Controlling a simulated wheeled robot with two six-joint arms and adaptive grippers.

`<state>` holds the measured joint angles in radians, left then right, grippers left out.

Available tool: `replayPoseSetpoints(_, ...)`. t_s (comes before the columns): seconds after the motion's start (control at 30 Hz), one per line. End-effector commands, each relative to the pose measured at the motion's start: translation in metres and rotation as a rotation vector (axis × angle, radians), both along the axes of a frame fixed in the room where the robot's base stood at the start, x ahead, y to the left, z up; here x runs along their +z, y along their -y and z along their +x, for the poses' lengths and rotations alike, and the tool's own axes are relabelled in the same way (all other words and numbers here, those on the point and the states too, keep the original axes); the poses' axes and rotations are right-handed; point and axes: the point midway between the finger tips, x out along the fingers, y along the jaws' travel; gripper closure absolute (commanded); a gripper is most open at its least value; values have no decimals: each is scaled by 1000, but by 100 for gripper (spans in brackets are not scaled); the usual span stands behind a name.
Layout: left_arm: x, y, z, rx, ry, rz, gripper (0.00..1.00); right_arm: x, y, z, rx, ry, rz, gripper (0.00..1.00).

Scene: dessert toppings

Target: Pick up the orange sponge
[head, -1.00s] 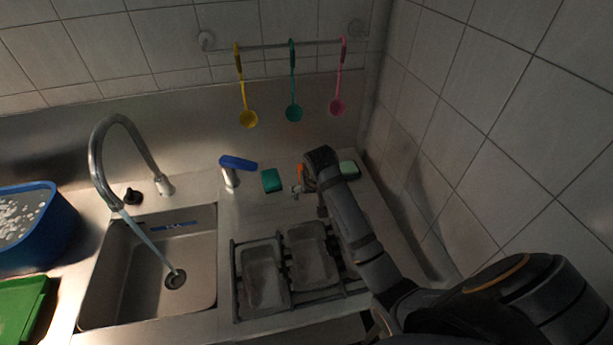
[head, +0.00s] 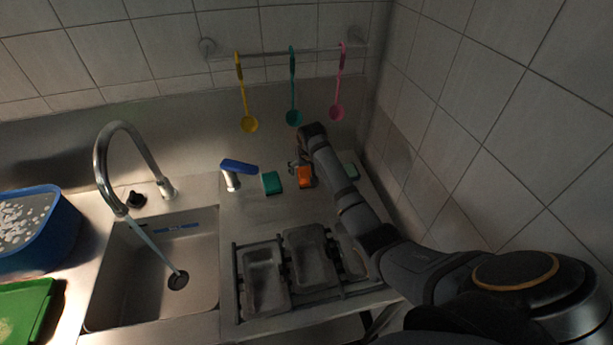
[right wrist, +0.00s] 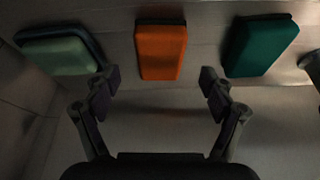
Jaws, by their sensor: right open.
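The orange sponge (head: 304,177) lies on the steel counter behind the tray rack, and it also shows in the right wrist view (right wrist: 160,52), upper middle. My right gripper (head: 294,164) is just above and beside it in the head view. In the right wrist view my right gripper (right wrist: 160,82) is open and empty, its two fingers spread to either side of the sponge's line. The sponge is ahead of the fingertips, not between them. My left gripper is not in view.
A teal sponge (head: 272,183) lies left of the orange one, and a pale green sponge (right wrist: 60,52) right of it in the head view. A blue-topped dispenser (head: 238,167) stands further left. Metal trays (head: 264,280) sit in front. Ladles (head: 293,90) hang behind.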

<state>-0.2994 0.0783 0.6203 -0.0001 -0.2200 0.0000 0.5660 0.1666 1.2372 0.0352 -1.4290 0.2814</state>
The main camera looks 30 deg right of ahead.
Motion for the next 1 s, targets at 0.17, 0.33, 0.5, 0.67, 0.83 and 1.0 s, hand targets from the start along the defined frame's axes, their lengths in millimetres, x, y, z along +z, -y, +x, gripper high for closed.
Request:
replayPoseSetpoints(0.17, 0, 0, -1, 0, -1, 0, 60, -23, 4, 11, 1, -2, -1, 17)
replayPoseSetpoints(0.33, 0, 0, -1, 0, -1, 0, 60, -28, 5, 13, 1, 0, 0, 17)
replayPoseSetpoints(0.5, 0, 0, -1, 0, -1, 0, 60, -28, 5, 13, 1, -1, 0, 22)
replayPoseSetpoints(0.67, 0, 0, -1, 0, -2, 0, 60, -28, 5, 13, 1, -1, 0, 44)
replayPoseSetpoints(0.83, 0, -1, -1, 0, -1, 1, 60, -28, 5, 13, 1, -1, 0, 62)
replayPoseSetpoints(1.0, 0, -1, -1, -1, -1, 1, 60, -28, 5, 13, 1, -1, 0, 62)
